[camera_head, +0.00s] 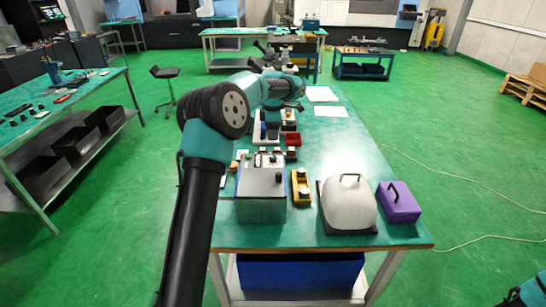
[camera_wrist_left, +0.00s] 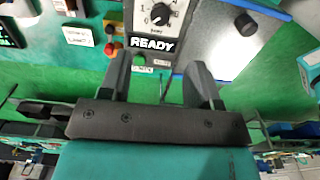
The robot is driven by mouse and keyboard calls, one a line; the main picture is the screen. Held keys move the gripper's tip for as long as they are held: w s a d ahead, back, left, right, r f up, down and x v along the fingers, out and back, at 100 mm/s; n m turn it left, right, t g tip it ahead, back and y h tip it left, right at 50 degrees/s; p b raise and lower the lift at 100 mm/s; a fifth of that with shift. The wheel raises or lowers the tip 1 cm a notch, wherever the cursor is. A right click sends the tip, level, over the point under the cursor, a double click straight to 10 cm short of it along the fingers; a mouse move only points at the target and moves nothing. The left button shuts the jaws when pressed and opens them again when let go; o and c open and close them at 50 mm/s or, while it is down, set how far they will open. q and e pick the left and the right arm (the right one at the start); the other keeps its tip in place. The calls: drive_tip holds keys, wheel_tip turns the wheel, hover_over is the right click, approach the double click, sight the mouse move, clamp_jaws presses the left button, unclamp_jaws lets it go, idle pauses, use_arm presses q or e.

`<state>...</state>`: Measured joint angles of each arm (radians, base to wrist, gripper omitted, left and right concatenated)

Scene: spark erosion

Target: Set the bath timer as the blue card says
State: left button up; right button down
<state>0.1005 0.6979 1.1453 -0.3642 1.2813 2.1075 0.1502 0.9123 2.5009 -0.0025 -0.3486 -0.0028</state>
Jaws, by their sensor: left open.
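In the left wrist view a black knob with a white pointer (camera_wrist_left: 160,14) sits on a pale panel with a numbered scale; I cannot tell if it is the bath timer. A black READY sign (camera_wrist_left: 152,45) is below it. My left gripper (camera_wrist_left: 158,70) is open and empty, its fingers pointing toward the panel, apart from the knob. In the head view my left arm reaches over the bench and its fingers are not clear. I cannot pick out a blue card.
On the teal bench (camera_head: 345,150) stand a grey box (camera_head: 261,196), a yellow unit (camera_head: 301,188), a white domed case (camera_head: 348,205) and a purple box (camera_head: 397,203). A red tray (camera_head: 293,139) is farther back.

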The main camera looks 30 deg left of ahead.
sight(273, 157)
use_arm(q)
wheel_tip(273, 157, down, 12)
drive_tip(key=shift+r, duration=0.1)
idle(0.4)
drive_tip(key=c, duration=0.9)
